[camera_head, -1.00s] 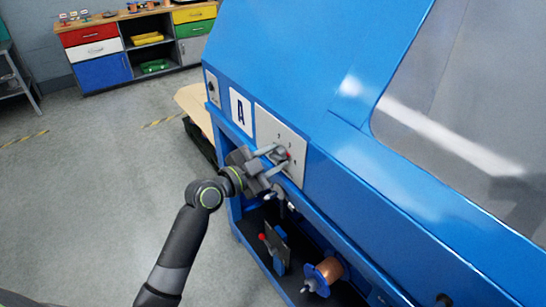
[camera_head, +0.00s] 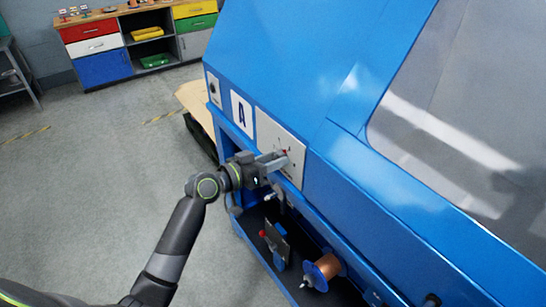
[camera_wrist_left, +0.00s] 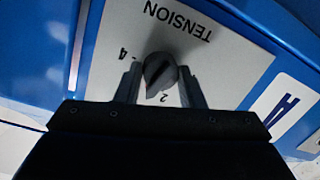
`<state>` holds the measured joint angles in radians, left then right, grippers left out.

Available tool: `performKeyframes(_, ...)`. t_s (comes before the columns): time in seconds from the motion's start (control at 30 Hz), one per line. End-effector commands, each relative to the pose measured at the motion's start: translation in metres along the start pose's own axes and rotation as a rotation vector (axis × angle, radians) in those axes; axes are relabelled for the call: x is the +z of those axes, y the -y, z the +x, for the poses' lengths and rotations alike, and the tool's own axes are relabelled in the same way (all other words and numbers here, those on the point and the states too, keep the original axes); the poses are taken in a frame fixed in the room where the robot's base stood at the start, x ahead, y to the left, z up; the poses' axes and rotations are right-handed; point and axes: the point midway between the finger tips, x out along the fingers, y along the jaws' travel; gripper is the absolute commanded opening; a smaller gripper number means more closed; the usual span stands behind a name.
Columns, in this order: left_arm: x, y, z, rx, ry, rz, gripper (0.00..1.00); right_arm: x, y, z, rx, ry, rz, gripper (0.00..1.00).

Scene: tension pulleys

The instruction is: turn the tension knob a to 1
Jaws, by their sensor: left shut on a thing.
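The tension knob (camera_wrist_left: 160,73) is a dark round knob with a raised grip, on a white plate (camera_wrist_left: 225,60) marked TENSION, which appears upside down in the left wrist view. The numerals 4 and 2 show beside the knob; other marks are hidden by it and the fingers. My left gripper (camera_wrist_left: 160,88) has one finger on each side of the knob and is shut on it. In the head view, the left gripper (camera_head: 279,162) covers most of the knob on the plate (camera_head: 267,130). The sign A (camera_head: 242,112) is to its left. My right gripper is not in view.
The blue machine (camera_head: 300,60) fills the right side. Below the plate is an open bay with a copper-coloured spool (camera_head: 326,267) and a red-tipped part (camera_head: 263,233). A cabinet (camera_head: 100,52) stands far back left. The floor at left is clear.

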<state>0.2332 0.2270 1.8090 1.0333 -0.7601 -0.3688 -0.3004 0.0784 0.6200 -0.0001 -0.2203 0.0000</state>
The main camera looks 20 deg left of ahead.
Motion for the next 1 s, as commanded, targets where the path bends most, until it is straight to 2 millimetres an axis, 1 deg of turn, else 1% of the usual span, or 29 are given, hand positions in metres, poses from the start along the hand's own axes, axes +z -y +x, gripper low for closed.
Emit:
performKeyframes(0.03,-0.001,0.000,0.000,0.003,0.006,-0.045,0.12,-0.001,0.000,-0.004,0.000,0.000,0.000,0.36)
performKeyframes(0.3,-0.001,0.001,0.000,0.029,0.023,-0.301,0.12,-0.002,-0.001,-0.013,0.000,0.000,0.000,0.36)
performKeyframes(1.0,-0.001,0.004,0.000,0.097,0.069,-0.960,0.12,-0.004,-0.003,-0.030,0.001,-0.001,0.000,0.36)
